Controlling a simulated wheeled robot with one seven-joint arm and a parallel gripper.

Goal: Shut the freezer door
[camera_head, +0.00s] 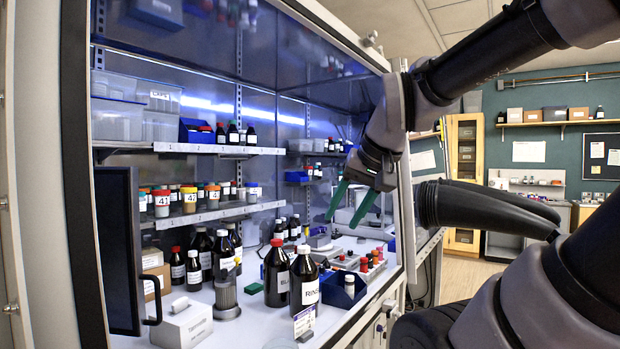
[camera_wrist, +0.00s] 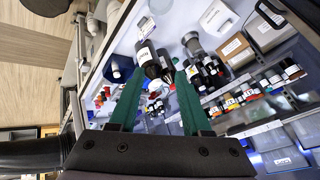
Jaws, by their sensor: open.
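No freezer is plainly recognisable in either view. At the left of the head view a dark upright panel (camera_head: 118,250) with a black handle (camera_head: 154,305) stands at the left side of a lit cabinet. It may be the freezer door, but I cannot tell for sure. My gripper (camera_head: 343,220) is at the right part of the cabinet opening, well to the right of the panel. Its green fingers are apart and empty, pointing down and left. In the wrist view my gripper (camera_wrist: 160,70) shows bottles and shelves beyond its fingers.
Dark bottles (camera_head: 304,280) stand on the white cabinet floor (camera_head: 250,320), with a white box (camera_head: 181,326) near the panel. Shelves (camera_head: 222,213) hold more bottles and clear bins. The cabinet's right frame post (camera_head: 404,230) is close to my arm. A wooden cupboard (camera_head: 464,180) stands behind.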

